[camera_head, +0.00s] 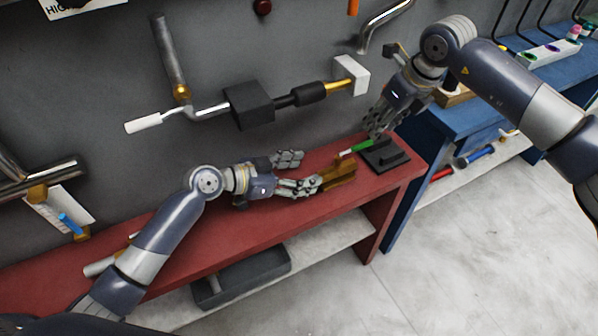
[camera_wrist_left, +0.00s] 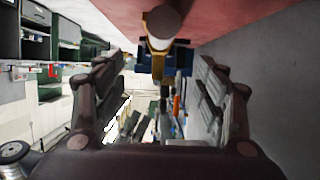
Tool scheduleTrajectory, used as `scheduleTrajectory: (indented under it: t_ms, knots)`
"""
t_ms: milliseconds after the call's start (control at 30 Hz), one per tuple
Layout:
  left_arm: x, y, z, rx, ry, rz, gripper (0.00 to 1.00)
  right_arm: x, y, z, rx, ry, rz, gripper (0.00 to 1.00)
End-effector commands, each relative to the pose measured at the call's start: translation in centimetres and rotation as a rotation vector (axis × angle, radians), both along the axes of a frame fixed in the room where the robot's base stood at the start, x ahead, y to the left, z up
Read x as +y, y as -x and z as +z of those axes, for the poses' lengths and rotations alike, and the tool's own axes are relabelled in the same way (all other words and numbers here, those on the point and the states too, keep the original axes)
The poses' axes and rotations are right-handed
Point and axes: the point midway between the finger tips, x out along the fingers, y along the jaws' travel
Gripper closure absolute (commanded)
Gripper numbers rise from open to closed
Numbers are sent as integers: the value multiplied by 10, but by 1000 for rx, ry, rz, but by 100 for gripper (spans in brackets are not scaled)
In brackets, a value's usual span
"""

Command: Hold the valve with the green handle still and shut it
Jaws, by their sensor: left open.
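The brass valve body (camera_head: 338,173) lies near the right end of the red bench. The green handle (camera_head: 361,145) shows just behind and to the right of it, beside a black base block (camera_head: 388,158). My left gripper (camera_head: 310,168) is open, just left of the brass body, with its lower finger close to it; contact is unclear. In the left wrist view, a brass piece with a pale round end (camera_wrist_left: 160,45) shows ahead between the open fingers (camera_wrist_left: 158,65). My right gripper (camera_head: 378,130) points down just above the green handle; its finger opening is unclear.
The red bench (camera_head: 225,228) stands against a grey wall with pipes and a black pipe fitting (camera_head: 249,104). A dark tray (camera_head: 240,276) sits on the shelf below. A blue bench (camera_head: 440,130) stands to the right. The floor (camera_head: 480,250) in front is clear.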

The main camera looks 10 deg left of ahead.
Motion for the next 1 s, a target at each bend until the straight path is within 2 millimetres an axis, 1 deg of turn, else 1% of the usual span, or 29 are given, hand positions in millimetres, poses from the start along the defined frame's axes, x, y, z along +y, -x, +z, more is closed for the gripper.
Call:
scheduleTrajectory:
  t_ms: [300,500,700,1000]
  knots:
    - [-43,-30,-20,1,4,-2,35,0,0,0,0,0,0,67]
    - [-65,-46,-32,2,4,-3,35,0,0,0,0,0,0,67]
    - [-75,-54,-37,1,2,-3,35,0,0,0,0,0,0,67]
    - [-77,-54,-38,0,1,-4,35,0,0,0,0,0,0,67]
